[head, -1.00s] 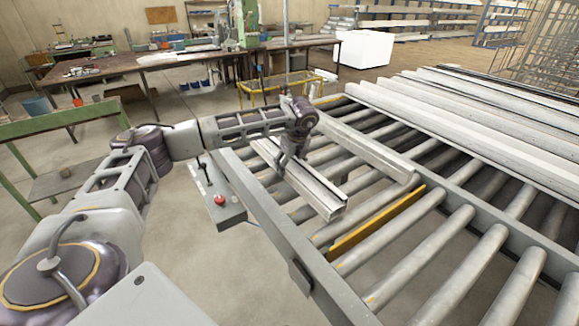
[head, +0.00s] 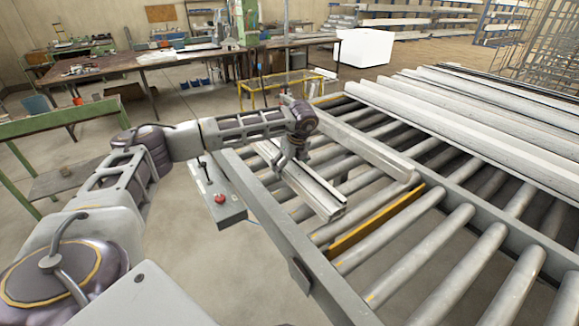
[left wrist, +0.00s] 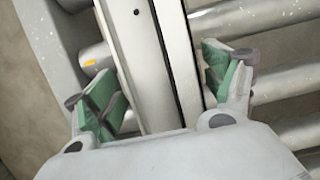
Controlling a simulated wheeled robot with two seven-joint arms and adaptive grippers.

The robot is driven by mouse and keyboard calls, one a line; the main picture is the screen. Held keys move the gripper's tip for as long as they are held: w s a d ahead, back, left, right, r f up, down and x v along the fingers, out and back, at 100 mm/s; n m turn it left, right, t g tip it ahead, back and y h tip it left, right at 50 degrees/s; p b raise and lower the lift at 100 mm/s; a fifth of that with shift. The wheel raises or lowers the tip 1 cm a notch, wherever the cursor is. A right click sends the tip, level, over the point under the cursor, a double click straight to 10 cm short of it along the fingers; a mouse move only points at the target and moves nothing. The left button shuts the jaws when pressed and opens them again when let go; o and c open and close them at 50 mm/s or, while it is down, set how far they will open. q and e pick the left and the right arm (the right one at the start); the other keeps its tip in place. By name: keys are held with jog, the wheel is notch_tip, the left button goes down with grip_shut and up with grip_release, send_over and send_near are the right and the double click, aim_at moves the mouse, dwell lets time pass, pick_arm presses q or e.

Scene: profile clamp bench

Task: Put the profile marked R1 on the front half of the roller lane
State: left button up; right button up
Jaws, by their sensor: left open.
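A pale grooved profile (head: 306,185) lies lengthwise on the rollers, close to the lane's near left rail; no R1 mark is legible on it. My left gripper (head: 287,163) is over this profile. In the left wrist view the open left gripper (left wrist: 165,90) has its green-padded fingers on either side of the profile (left wrist: 150,60), with a gap at each side. The roller lane (head: 265,215) has grey rollers between side rails. A second pale bar (head: 365,150) lies to the right of the profile. My right gripper is out of view.
A yellow strip (head: 375,222) crosses the lane just nearer than the profile. The rollers nearer than it (head: 435,265) are bare. More long profiles (head: 470,125) lie at the right. A control box with a red button (head: 219,198) stands beside the left rail.

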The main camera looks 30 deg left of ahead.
aim_at(295, 169)
pick_arm(q)
jog(key=shift+r, duration=0.15)
jog(key=b+v, duration=0.2)
jog(key=v, duration=0.8)
jog(key=shift+d+r, duration=0.1)
jog(key=shift+r, duration=0.1)
jog(key=shift+v, duration=0.75)
